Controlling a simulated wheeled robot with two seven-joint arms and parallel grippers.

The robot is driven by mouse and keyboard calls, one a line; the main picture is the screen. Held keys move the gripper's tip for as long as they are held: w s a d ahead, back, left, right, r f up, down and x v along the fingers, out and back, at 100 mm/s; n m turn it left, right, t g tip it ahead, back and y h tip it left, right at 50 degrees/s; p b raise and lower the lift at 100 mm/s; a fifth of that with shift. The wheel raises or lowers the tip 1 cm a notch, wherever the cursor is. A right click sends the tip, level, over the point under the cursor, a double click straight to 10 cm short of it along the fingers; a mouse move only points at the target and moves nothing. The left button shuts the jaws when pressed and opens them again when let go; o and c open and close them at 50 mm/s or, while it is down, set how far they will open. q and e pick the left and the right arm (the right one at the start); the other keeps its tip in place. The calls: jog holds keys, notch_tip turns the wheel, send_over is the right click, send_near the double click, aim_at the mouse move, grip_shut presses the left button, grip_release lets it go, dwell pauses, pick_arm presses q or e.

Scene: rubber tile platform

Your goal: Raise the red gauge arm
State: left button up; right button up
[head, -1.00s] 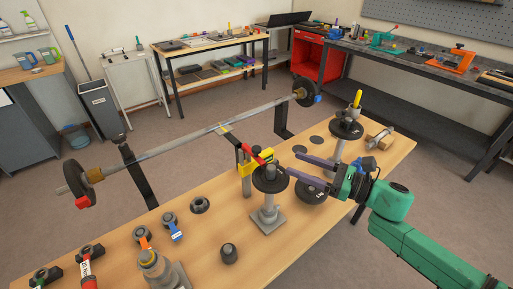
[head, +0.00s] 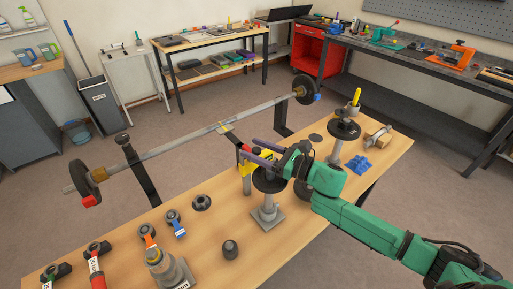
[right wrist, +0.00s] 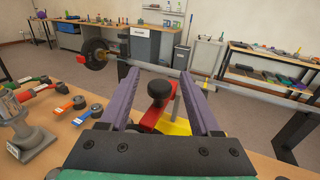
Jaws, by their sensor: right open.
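The red gauge arm (right wrist: 152,116) shows in the right wrist view with a black knob (right wrist: 159,88) on it. It lies between the two purple fingers of my right gripper (right wrist: 160,74), which is open. I cannot tell whether a finger touches it. The yellow gauge body (right wrist: 178,126) is just beyond and to the right. In the head view my right gripper (head: 249,148) reaches left over the bench at the yellow gauge (head: 247,168), and its fingers hide most of the red arm. My left gripper is out of view.
A long barbell (head: 190,135) rests on dark uprights behind the gauge. A grey post with a black disc (head: 268,180) stands close under my fingers. Black and orange clamps lie on the left of the wooden bench (head: 215,262). A blue piece (head: 358,165) lies at right.

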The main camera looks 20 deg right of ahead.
grip_shut()
dwell(1.3)
